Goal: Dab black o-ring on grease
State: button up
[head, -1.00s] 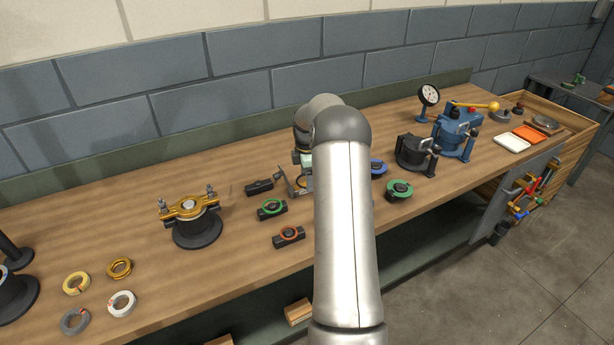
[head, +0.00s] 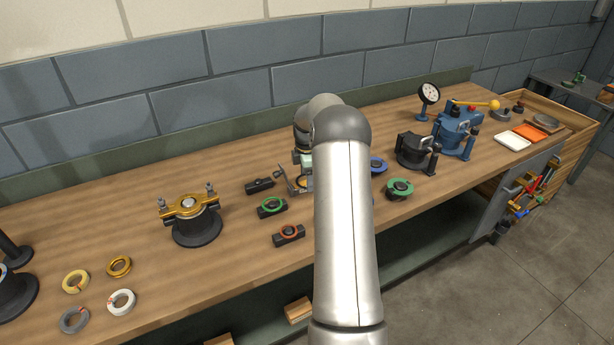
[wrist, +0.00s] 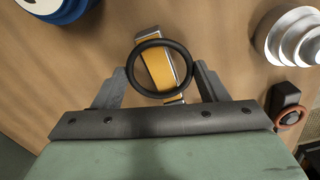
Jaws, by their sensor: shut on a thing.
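The black o-ring (wrist: 160,42) is held between the two fingers of my gripper (wrist: 160,72) in the wrist view, shut on its left and right sides. A yellow-orange pad with grey edges (wrist: 157,72), perhaps the grease, shows through and beyond the ring. I cannot tell whether the ring touches it. In the head view my gripper (head: 290,182) is low over the bench, mostly hidden behind my arm. The o-ring cannot be made out there.
Black blocks with a green ring (head: 271,206) and an orange-red ring (head: 289,234) stand left of my arm. A gold-clamped casing (head: 190,207) is further left. A green-topped part (head: 399,188) and a black casing (head: 414,151) are to the right.

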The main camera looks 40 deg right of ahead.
jog(key=shift+r+p, duration=1.8)
jog(key=shift+r, duration=1.25)
jog(key=shift+f, duration=0.1)
jog(key=shift+f, duration=0.85)
jog(key=shift+f+b, duration=0.1)
jog(key=shift+b, duration=0.2)
jog(key=shift+f+b, duration=0.95)
jog(key=shift+f, duration=0.75)
jog(key=o, duration=1.1)
